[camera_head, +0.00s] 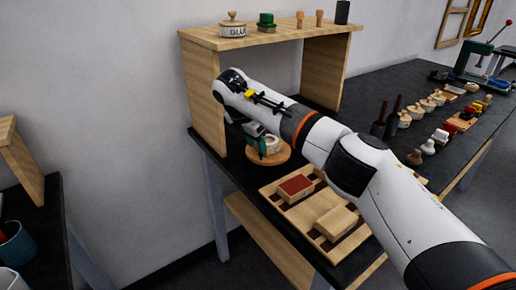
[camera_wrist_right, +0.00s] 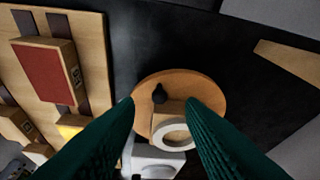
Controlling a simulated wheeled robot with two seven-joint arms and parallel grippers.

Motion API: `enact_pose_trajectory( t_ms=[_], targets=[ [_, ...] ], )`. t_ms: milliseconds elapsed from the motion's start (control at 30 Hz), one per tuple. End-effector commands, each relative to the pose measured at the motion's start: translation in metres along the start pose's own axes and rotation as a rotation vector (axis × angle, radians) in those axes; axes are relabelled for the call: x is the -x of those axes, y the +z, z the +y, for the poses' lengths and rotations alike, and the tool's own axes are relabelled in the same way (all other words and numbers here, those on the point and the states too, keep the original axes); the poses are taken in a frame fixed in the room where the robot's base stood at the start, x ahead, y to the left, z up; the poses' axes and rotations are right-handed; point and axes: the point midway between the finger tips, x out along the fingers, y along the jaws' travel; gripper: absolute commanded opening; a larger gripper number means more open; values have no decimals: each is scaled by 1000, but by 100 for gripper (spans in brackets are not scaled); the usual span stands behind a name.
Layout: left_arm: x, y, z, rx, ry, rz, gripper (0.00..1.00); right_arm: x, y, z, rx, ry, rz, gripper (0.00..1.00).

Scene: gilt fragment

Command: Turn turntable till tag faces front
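The turntable (camera_head: 283,158) is a round wooden disc on the dark bench, under the shelf's left end. It also shows in the right wrist view (camera_wrist_right: 206,88). On it stands a pale wooden piece (camera_wrist_right: 172,109) with a white ring-shaped part (camera_wrist_right: 173,137) and a small black knob (camera_wrist_right: 160,94). My right gripper (camera_head: 257,150) is over the turntable, its green fingers open, one on each side of the knob and pale piece in the right wrist view. I cannot tell whether they touch. I cannot make out a tag. My left gripper is not in view.
A wooden shelf (camera_head: 265,39) with jars and small items spans above my right arm. A slatted wooden tray (camera_head: 290,210) holding a red-topped block (camera_head: 295,188) and a pale block (camera_head: 336,222) lies just in front. Several stamps and bottles stand to the right.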

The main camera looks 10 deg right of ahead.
Motion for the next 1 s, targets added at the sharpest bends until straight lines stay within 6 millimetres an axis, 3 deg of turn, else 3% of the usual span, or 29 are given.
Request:
enact_pose_trajectory(
  t_ms=[200, 400, 600, 1000],
  targets=[
    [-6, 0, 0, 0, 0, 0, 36, 49, 1, -1, 0, -5, 3, 36],
    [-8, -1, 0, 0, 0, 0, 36, 81, 0, -1, -1, -3, 2, 36],
    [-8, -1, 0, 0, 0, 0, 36, 92, 1, -1, 1, -1, 0, 36],
    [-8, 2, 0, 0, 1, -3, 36, 92, 1, -1, 1, -1, 0, 36]
  ],
)
